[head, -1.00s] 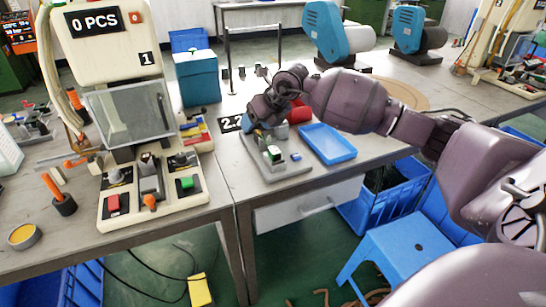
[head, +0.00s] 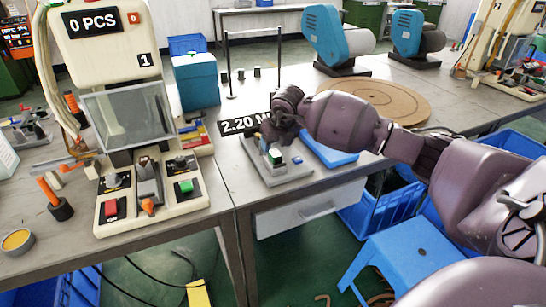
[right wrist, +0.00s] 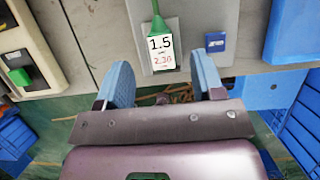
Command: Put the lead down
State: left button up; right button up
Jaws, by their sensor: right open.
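My right gripper (right wrist: 162,78) is open, with two blue fingers apart and nothing held between them. In the head view my right gripper (head: 283,128) is over the grey fixture (head: 283,174) near the table's front edge; its fingertips are hard to make out. The fixture (right wrist: 262,54) also shows in the right wrist view. A green part (right wrist: 158,24) and a white label (right wrist: 163,50) reading 1.5 are beyond the fingertips, with a small blue block (right wrist: 215,42) to their right. I cannot clearly make out a lead in either view. My left gripper is not in view.
A blue tray (head: 330,154) lies right of the fixture, partly behind my arm. A press machine (head: 125,110) stands at left, and a blue box (head: 195,80) behind. A round brown board (head: 400,100) lies on the table. A blue stool (head: 412,252) stands in front.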

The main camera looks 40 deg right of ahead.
aim_at(274, 152)
jog(key=b+x, duration=0.1)
jog(key=x, duration=0.4)
jog(key=shift+s+f, duration=0.1)
jog(key=shift+s, duration=0.05)
jog(key=shift+r, duration=0.2)
jog(key=shift+c, duration=0.4)
jog(key=c, duration=1)
jog(key=shift+r, duration=0.1)
